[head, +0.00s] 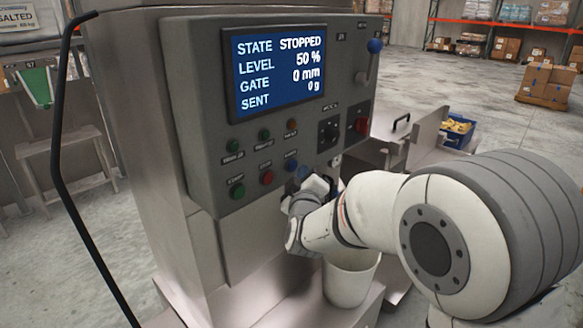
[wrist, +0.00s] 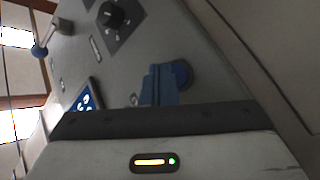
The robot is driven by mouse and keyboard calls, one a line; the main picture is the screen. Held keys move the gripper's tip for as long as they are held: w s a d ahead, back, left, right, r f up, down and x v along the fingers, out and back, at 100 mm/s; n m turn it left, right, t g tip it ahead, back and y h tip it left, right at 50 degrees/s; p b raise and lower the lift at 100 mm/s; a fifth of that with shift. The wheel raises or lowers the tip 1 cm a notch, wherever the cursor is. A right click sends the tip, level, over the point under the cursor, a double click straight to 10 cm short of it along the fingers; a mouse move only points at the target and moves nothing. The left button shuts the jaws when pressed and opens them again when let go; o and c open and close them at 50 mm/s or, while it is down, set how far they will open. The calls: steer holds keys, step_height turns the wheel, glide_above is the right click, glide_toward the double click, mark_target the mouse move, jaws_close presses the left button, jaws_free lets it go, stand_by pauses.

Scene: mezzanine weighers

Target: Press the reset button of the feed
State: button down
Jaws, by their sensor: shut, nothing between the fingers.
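The grey control panel (head: 210,110) of the feed carries a screen (head: 280,65) reading STATE STOPPED, LEVEL 50 %, GATE 0 mm, SENT 0 g. Below it are several small buttons, including a green one (head: 237,191), a red one (head: 267,177) and a blue one (head: 291,164). Their labels are too small to read surely. My gripper (head: 306,178) is at the panel's lower right. In the wrist view my blue fingers (wrist: 159,84) are shut and empty, right beside a round blue button (wrist: 182,73), partly covering it. I cannot tell whether they touch it.
A black knob (head: 329,131), a red switch (head: 362,124) and a blue-tipped lever (head: 374,47) sit on the panel's right side. A white bucket (head: 350,282) stands below my wrist. A black bent rail (head: 60,130) runs at the left.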

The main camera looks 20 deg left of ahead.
steer(key=d, duration=0.1)
steer(key=s+d+b, duration=0.1)
steer(key=d, duration=0.1)
steer(key=s+d+b, duration=0.1)
steer(key=shift+d, duration=0.3)
stand_by(0.7)
